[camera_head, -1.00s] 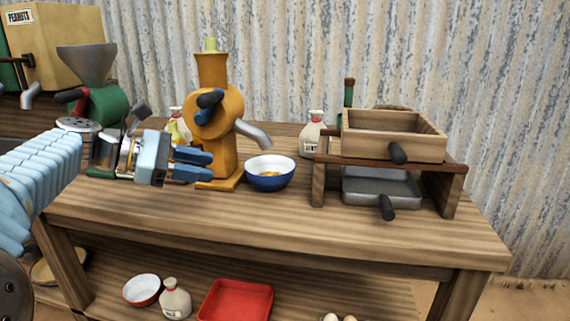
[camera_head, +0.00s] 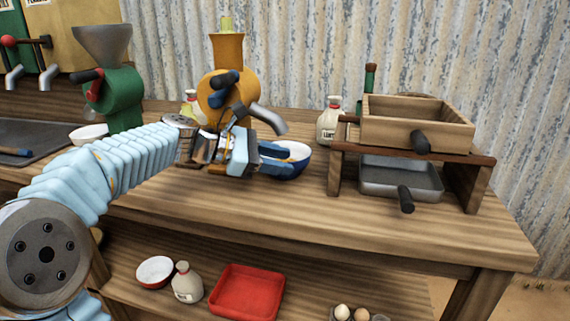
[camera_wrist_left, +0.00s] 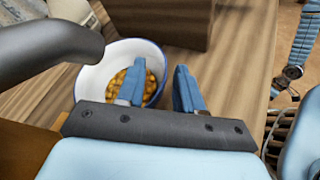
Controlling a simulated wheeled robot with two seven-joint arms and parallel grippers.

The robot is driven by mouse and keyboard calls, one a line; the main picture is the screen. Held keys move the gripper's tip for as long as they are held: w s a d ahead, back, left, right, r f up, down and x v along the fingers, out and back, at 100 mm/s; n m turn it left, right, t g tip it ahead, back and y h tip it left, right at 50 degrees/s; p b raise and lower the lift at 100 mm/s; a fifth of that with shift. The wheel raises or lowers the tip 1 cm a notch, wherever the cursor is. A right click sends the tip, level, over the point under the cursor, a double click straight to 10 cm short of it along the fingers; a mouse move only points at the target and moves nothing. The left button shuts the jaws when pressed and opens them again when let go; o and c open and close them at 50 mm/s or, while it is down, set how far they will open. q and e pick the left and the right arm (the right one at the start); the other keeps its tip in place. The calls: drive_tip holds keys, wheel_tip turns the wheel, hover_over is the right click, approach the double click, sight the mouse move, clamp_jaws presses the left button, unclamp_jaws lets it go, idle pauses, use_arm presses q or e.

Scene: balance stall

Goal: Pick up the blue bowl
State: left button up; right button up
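The blue bowl (camera_head: 303,161) stands on the table below the spout of the orange grinder. It is white inside, with yellow-brown bits at the bottom, as the left wrist view shows (camera_wrist_left: 94,82). My left gripper (camera_head: 287,160) is open at the bowl, and its fingers hide part of it. In the left wrist view, one finger of the gripper (camera_wrist_left: 160,85) overlaps the bowl's inside and the other is beyond its right rim. I cannot tell whether either finger touches the bowl. My right gripper is not in view.
The orange grinder (camera_head: 228,52) stands close behind the bowl; its metal spout (camera_head: 268,119) hangs near my gripper and looms in the left wrist view (camera_wrist_left: 45,42). A wooden box press (camera_head: 415,123) stands to the right. A white bottle (camera_head: 329,124) is behind. The front tabletop is clear.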

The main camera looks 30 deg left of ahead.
use_arm(q)
drive_tip(key=shift+w+d+f, duration=0.15)
drive_tip(key=shift+w+d, duration=0.1)
drive_tip(key=shift+d, duration=0.05)
drive_tip(key=shift+c, duration=0.5)
clamp_jaws()
